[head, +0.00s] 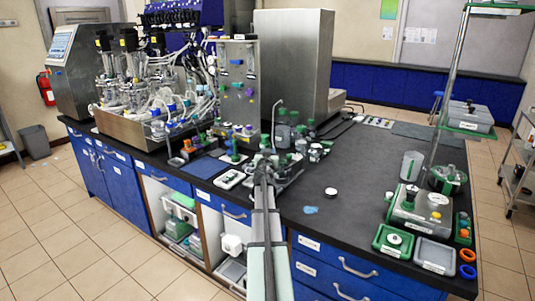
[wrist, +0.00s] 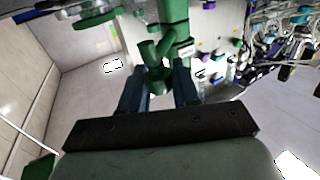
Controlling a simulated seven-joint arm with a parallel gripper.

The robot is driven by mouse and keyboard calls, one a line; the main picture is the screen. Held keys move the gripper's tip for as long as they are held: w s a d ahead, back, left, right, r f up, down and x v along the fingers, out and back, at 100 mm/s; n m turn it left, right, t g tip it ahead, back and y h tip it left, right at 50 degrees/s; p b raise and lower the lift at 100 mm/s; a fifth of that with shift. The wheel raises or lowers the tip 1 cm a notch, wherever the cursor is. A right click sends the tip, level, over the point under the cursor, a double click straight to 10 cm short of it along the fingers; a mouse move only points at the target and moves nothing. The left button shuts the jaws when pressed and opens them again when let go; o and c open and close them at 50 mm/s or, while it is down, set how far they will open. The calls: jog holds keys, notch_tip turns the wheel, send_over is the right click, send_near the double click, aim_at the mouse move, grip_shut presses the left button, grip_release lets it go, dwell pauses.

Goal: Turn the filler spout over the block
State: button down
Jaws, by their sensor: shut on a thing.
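My gripper (wrist: 158,82) is shut on a green fitting (wrist: 157,60) with a slanted branch, which looks like part of the filler spout. The dark fingers stand on either side of it in the wrist view, and a thicker green post (wrist: 174,20) rises right beside it. In the head view my gripper (head: 264,158) is at the front middle of the bench, beside a tray (head: 290,178) with bottles. A thin bent grey tube (head: 277,118) stands just behind it. My arm hides part of this spot. I cannot tell which thing is the block.
Green-capped bottles (head: 283,134) crowd close behind my gripper. A blue mat (head: 205,169) and a white device (head: 229,179) lie to the left. The black bench top (head: 345,205) to the right is mostly clear, with a small white disc (head: 331,192) on it. Green-trimmed equipment (head: 418,212) stands farther right.

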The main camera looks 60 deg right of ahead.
dwell(0.3)
jog(key=c, duration=0.9)
grip_release()
jog(key=v, duration=1.3)
jog(key=shift+s+a, duration=0.25)
jog(key=shift+a, duration=0.05)
jog(key=shift+c, duration=0.4)
